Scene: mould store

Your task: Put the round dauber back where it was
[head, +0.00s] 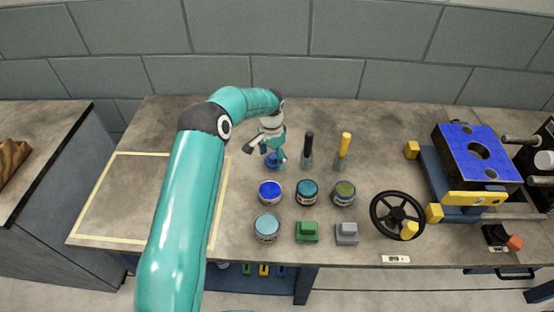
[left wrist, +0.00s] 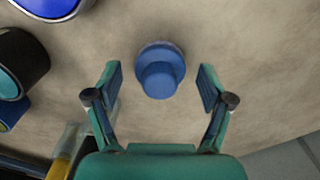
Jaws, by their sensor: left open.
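A round blue dauber (head: 273,161) stands on the bench at the left end of a row with two brushes. It also shows in the left wrist view (left wrist: 161,75), seen from above, between the two fingers and apart from both. My left gripper (head: 267,156) is open and empty, pointing down over the dauber and partly hiding it in the head view. The black-handled brush (head: 308,146) and the yellow-handled brush (head: 344,150) stand to the right. My right gripper is in neither view.
Several round pots, including an open blue one (head: 270,191), stand in front. Green (head: 307,232) and grey (head: 346,233) blocks lie nearer the edge. A handwheel (head: 397,214) and blue-topped mould (head: 476,155) are right. A taped rectangle (head: 118,154) encloses clear bench at left.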

